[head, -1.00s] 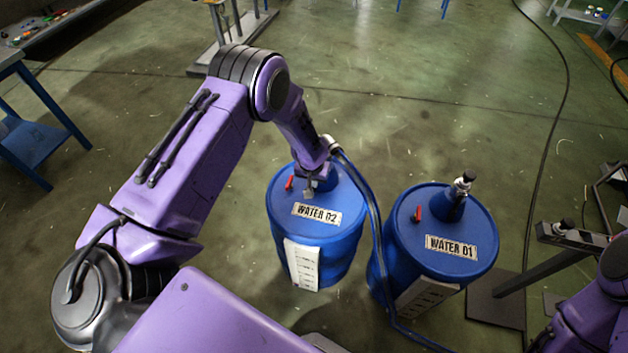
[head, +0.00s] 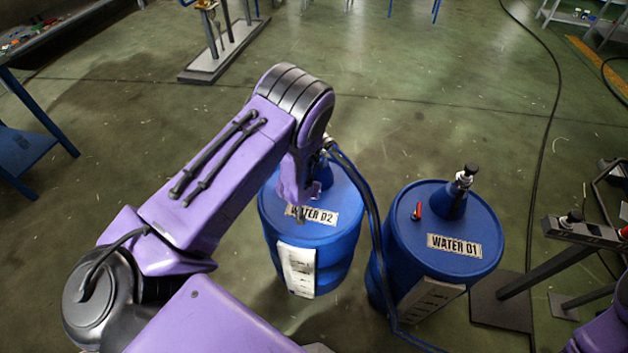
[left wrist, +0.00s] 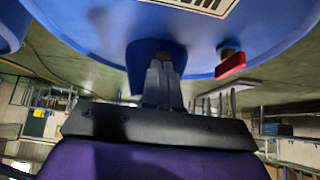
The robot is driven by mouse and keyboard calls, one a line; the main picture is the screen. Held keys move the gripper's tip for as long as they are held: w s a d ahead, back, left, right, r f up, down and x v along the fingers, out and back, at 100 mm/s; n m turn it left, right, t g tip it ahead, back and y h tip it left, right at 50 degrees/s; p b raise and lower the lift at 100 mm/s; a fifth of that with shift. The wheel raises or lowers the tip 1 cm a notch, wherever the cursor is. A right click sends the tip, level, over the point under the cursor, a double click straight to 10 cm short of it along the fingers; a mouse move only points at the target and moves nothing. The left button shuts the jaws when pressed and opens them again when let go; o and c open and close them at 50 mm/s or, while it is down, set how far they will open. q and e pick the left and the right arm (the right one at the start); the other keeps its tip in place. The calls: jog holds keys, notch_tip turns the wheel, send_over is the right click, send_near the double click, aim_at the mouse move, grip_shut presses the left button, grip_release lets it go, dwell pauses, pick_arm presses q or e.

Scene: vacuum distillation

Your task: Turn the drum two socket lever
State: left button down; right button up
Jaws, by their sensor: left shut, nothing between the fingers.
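The blue drum WATER 02 (head: 335,250) stands upright in the middle of the head view. My left arm covers part of its top and hides its red lever there. In the left wrist view, the red lever (left wrist: 231,65) shows on the drum top, to the right of a blue raised neck (left wrist: 150,52). My left gripper (head: 300,212) is over the drum top by the label. In the left wrist view its fingers (left wrist: 163,75) are together and empty, in front of the neck and apart from the lever. My right gripper is out of view.
The blue drum WATER 01 (head: 462,220) stands close on the right, with its own red lever (head: 417,211) and capped neck (head: 465,178). A blue hose (head: 372,215) runs down between the drums. A metal stand (head: 520,285) is at the right.

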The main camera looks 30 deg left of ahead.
pick_arm(q)
jog(key=shift+w+f+t+b, duration=0.1)
jog(key=shift+f+t+b, duration=0.25)
jog(key=shift+f, duration=0.25)
jog(key=shift+w+a+f+b, duration=0.2)
jog(key=shift+w+f+b, duration=0.3)
jog(key=shift+w+b, duration=0.25)
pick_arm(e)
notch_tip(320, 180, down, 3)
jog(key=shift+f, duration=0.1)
